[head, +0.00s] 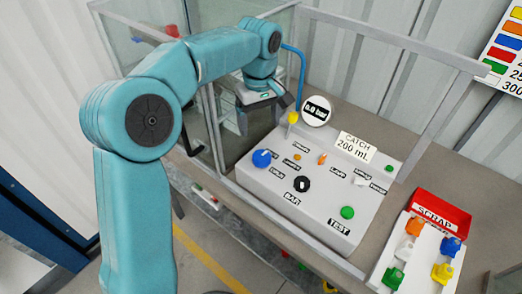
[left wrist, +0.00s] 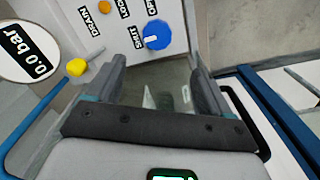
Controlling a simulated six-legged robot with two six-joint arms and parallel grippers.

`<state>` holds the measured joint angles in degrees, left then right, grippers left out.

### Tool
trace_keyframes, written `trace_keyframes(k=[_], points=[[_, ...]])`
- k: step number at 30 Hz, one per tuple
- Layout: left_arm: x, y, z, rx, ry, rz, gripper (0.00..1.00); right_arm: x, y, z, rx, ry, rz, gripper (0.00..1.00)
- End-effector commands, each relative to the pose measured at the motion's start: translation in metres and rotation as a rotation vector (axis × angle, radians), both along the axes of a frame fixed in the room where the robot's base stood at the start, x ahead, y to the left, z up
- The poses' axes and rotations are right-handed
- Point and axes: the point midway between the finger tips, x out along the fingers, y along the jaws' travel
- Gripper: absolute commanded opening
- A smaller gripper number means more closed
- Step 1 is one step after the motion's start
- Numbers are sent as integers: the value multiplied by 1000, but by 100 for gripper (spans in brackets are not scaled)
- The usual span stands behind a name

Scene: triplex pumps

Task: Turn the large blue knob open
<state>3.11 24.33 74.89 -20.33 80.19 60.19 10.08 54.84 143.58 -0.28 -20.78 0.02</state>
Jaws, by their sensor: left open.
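The large blue knob (head: 262,158) sits on the left side of the sloped white control panel (head: 300,208). In the left wrist view the blue knob (left wrist: 158,36) is near the top, with a white mark on its face and a SHUT label beside it. My left gripper (head: 284,101) is above and behind the panel's far left edge, apart from the knob. In the left wrist view my left gripper (left wrist: 158,72) has its two fingers spread with nothing between them. My right gripper is in neither view.
A yellow knob (head: 293,118) and a 0.0 bar gauge (head: 316,111) stand at the panel's back. A black knob (head: 302,184) and a green button (head: 347,212) are farther right. A glass-walled enclosure is at left. A red SCRAP bin (head: 442,207) is at right.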

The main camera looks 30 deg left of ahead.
Motion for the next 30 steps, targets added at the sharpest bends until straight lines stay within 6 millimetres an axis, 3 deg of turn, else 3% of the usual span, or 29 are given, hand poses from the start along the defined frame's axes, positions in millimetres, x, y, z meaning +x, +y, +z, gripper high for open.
trace_keyframes(k=[6,15,21,28,30], points=[[-2,0,-55,0,8,-2,82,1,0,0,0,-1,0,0],[1,0,-108,-1,5,-2,82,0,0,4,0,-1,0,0],[3,-1,-120,0,1,-2,82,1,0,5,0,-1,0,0],[4,-1,-120,1,1,-2,82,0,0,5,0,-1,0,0],[4,-1,-120,0,1,-2,59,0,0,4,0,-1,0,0]])
